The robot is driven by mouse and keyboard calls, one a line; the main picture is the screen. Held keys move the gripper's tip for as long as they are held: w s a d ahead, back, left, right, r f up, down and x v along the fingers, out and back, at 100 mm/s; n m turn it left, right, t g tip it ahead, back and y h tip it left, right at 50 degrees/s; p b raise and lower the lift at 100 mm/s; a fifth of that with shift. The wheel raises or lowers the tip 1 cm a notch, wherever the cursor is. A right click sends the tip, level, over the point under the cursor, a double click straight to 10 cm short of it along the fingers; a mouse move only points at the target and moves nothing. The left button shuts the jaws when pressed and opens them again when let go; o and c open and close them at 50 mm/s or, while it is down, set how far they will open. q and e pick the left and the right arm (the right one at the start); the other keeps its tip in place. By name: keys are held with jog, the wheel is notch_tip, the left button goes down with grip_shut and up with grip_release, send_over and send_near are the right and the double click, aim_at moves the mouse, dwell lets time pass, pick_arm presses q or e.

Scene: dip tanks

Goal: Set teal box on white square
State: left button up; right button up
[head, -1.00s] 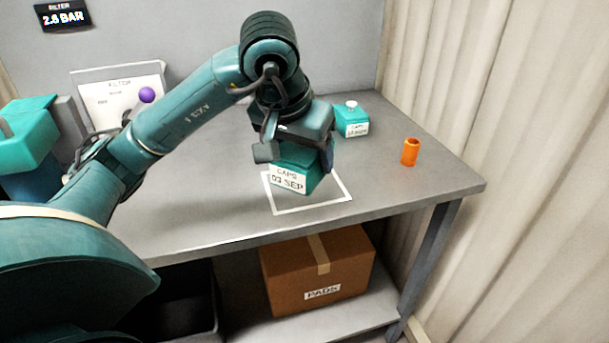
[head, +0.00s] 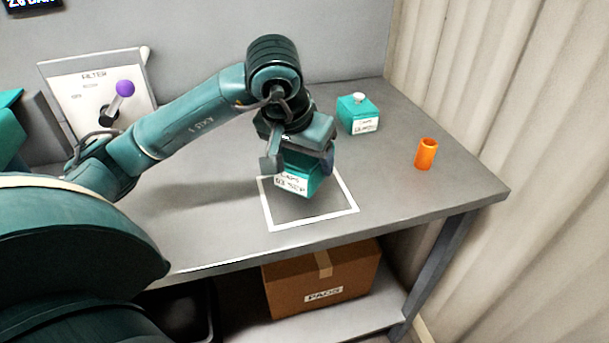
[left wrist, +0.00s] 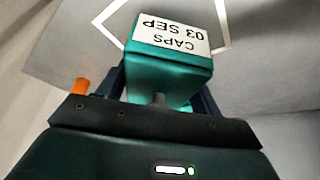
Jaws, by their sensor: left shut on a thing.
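A teal box (head: 312,182) with a white label reading CAPS 03 SEP is in my left gripper (head: 299,158). The gripper is shut on it from above. In the head view the box looks tilted and overlaps the back part of the white square (head: 315,221), an outline on the grey table. The gap between box and table is hard to judge. The left wrist view shows the labelled box (left wrist: 168,72) between the fingers, with lines of the white square (left wrist: 222,12) beyond it. My right gripper is out of view.
A second teal box (head: 352,108) with a pale knob and a CAPS label stands at the back right. An orange cylinder (head: 426,154) stands near the table's right edge. A FILTER panel with a purple-knobbed lever (head: 125,88) is at the left. A PADS carton (head: 322,285) sits below.

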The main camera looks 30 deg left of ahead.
pick_arm(q)
jog(key=shift+f, duration=2)
jog(key=shift+f+b, duration=0.2)
jog(key=shift+b, duration=0.2)
jog(key=o, duration=1)
jog(key=shift+r, duration=0.15)
jog(key=shift+r+p, duration=0.25)
jog(key=shift+p, duration=0.1)
jog(key=p+v, duration=0.1)
jog(key=v, duration=1)
jog(key=shift+s+r, duration=0.15)
jog(key=shift+r, duration=0.15)
